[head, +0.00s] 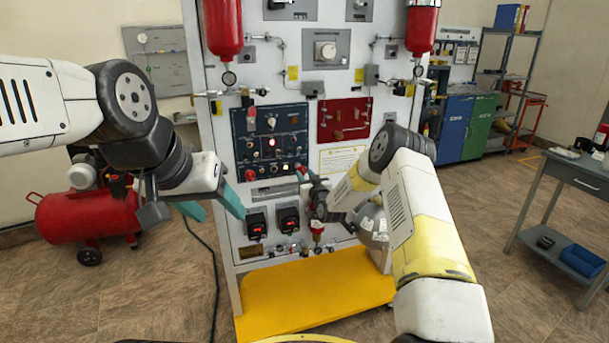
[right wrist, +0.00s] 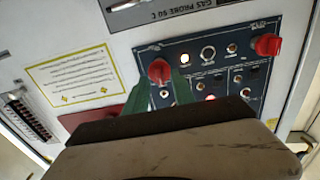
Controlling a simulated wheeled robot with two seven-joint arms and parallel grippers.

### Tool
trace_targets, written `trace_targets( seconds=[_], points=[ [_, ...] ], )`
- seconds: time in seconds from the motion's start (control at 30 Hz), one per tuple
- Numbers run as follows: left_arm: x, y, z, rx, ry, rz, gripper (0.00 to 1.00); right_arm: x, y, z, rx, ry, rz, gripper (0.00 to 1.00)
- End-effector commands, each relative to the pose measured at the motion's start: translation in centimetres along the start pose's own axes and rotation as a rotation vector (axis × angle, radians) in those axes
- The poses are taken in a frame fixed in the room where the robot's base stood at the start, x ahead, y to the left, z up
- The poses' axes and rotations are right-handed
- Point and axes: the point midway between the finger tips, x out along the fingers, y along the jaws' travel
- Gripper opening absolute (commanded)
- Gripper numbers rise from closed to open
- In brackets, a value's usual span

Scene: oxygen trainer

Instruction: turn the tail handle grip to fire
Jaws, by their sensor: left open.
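A dark blue control panel (head: 269,142) is on the upright white rack. It has a red knob (right wrist: 159,71) at its lower right corner in the head view and another red knob (head: 249,175) at its lower left; I cannot tell which is the tail handle grip. My right gripper (right wrist: 161,78) is at the lower right knob, its green fingertips on either side of it. I cannot tell whether they touch or squeeze it. In the head view the right gripper's tips are small against the panel. My left gripper (head: 215,207) is open and empty, in front of the rack's left side.
A maroon panel (head: 344,120) is right of the blue panel. Two small boxes with red displays (head: 256,224) sit below. A yellow platform (head: 315,290) lies at the rack's foot. A red compressor (head: 88,212) stands left and a grey table (head: 577,171) right.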

Motion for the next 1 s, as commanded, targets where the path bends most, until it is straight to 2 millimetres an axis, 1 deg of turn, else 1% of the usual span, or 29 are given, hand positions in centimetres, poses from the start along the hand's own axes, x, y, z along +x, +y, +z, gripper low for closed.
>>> trace_targets(
  seconds=[0.13,0.37,0.47,0.5,0.53,0.83,1.0],
  points=[
    [0.00,0.00,0.00,0.000,0.000,0.000,0.56,0.71,0.00,0.02,0.001,0.000,0.000,0.31],
    [0.00,0.00,0.00,0.000,0.000,0.000,0.56,0.75,-0.01,0.01,0.001,-0.001,0.000,0.31],
    [0.00,0.00,0.00,0.000,0.000,0.000,0.56,0.75,0.00,0.01,0.001,-0.001,0.000,0.13],
    [0.00,0.00,0.00,0.000,0.000,0.000,0.56,0.74,0.00,0.01,0.001,-0.001,0.000,0.05],
    [-0.01,0.00,0.00,0.000,0.000,0.000,0.56,0.74,0.00,0.01,0.001,-0.001,0.000,0.00],
    [0.00,0.00,0.00,0.000,0.000,0.000,0.56,0.73,0.01,0.00,0.007,-0.001,0.000,0.00],
    [0.00,0.00,0.00,0.000,0.000,0.000,0.56,0.73,0.01,0.00,0.047,-0.001,0.000,0.00]
  ],
)
